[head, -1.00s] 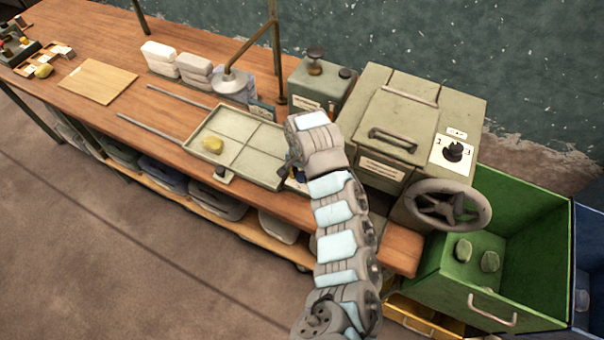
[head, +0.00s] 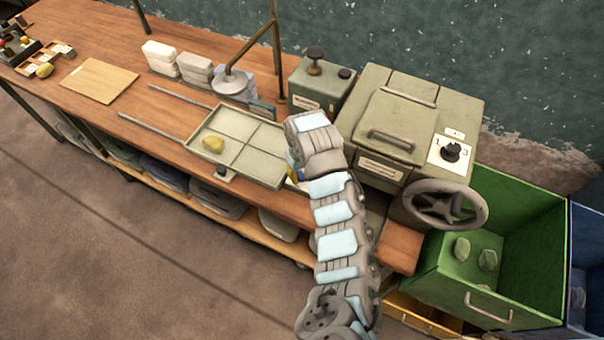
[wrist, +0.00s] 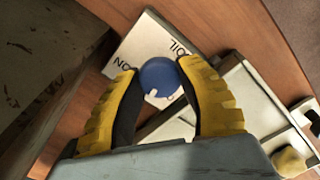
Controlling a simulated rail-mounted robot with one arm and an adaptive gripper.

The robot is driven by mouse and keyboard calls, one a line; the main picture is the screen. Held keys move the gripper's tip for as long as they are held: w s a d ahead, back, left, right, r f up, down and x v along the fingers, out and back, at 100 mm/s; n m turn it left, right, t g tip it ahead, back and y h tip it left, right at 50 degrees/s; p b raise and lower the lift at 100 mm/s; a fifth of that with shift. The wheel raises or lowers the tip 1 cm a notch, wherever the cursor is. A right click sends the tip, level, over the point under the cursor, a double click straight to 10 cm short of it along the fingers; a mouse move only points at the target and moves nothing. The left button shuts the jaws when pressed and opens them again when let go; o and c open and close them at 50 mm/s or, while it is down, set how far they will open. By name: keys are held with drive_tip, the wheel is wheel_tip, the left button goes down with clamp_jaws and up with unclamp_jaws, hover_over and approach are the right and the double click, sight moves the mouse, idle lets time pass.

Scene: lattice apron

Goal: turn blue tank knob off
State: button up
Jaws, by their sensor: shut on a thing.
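The blue knob (wrist: 160,78) is a round blue cap with a small white mark near its lower edge. It sits over a white label plate (wrist: 128,52) with black lettering, partly readable as "ON" and "OIL". My gripper (wrist: 160,68) has its yellow ribbed, black-lined fingers on both sides of the knob and is shut on it. In the head view my arm hides most of the gripper and knob at the bench's front edge, beside the divided tray.
The pale green divided tray (head: 232,128) holds a yellow lump (head: 213,143). A green-grey machine (head: 395,118) with a black dial (head: 451,151) and handwheel (head: 446,206) stands to the right. A green bin (head: 520,240) is beyond it. A wooden board (head: 98,80) lies at left.

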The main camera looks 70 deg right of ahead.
sight(302, 174)
drive_tip(key=n+b, duration=0.1)
drive_tip(key=n, duration=0.5)
drive_tip(key=shift+f+n+b, duration=0.1)
drive_tip(key=shift+n+b, duration=0.25)
drive_tip(key=shift+n, duration=0.05)
idle(0.4)
drive_tip(key=o, duration=1.2)
drive_tip(key=shift+o, duration=0.2)
drive_tip(key=shift+r, duration=3.8)
drive_tip(key=shift+w, duration=0.1)
